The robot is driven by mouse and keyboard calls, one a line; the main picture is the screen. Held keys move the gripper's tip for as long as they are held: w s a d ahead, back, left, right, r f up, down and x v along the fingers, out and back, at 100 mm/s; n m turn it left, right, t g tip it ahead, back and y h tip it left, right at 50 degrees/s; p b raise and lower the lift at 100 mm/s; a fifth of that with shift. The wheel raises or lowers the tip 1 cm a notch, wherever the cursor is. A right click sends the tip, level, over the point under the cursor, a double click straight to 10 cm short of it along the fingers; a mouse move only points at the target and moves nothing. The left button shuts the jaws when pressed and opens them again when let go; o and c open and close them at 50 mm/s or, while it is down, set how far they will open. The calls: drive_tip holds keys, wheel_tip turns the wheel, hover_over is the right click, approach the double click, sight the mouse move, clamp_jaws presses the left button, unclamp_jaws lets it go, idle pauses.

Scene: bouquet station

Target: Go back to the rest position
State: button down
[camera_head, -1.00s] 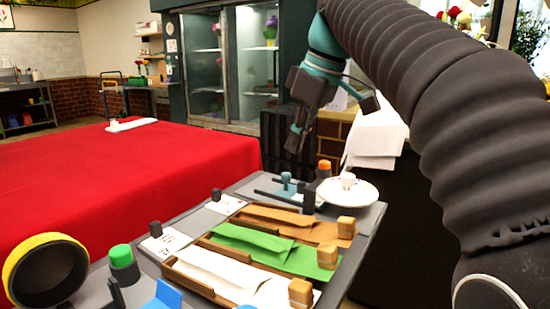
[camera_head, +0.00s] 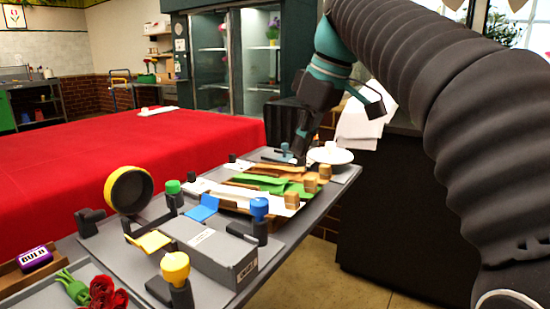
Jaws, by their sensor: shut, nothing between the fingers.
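My gripper (camera_head: 300,155) is dark grey with a teal wrist and hangs down at the far end of the station tray (camera_head: 235,280). Its fingers are shut and nothing shows between them. They point down close over the far end of the wrapping sheets, beside a white plate (camera_head: 330,155); whether they touch anything I cannot tell. The green sheet (camera_head: 270,187) and brown sheet (camera_head: 275,171) lie in front of it with small wooden blocks (camera_head: 293,200) at their right ends.
A red-covered table (camera_head: 90,165) fills the left. Bare floor (camera_head: 330,275) shows at the lower right.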

drive_tip(key=s+d+f+m+t+h, duration=0.1)
drive_tip(key=s+d+f+m, duration=0.2)
drive_tip(key=s+f, duration=0.3)
drive_tip(key=s+d+f+m+t+h, duration=0.1)
drive_tip(key=s+d+f+m, duration=0.3)
drive_tip(key=s+f, duration=0.3)
drive_tip(key=s+d+f+m+t+h, duration=0.1)
drive_tip(key=s+d+f+m, duration=0.2)
drive_tip(key=f, duration=1.1)
drive_tip(key=s+d, duration=0.1)
drive_tip(key=s, duration=0.2)
drive_tip(key=shift+s+f+m, duration=0.15)
drive_tip(key=shift+f+m, duration=0.25)
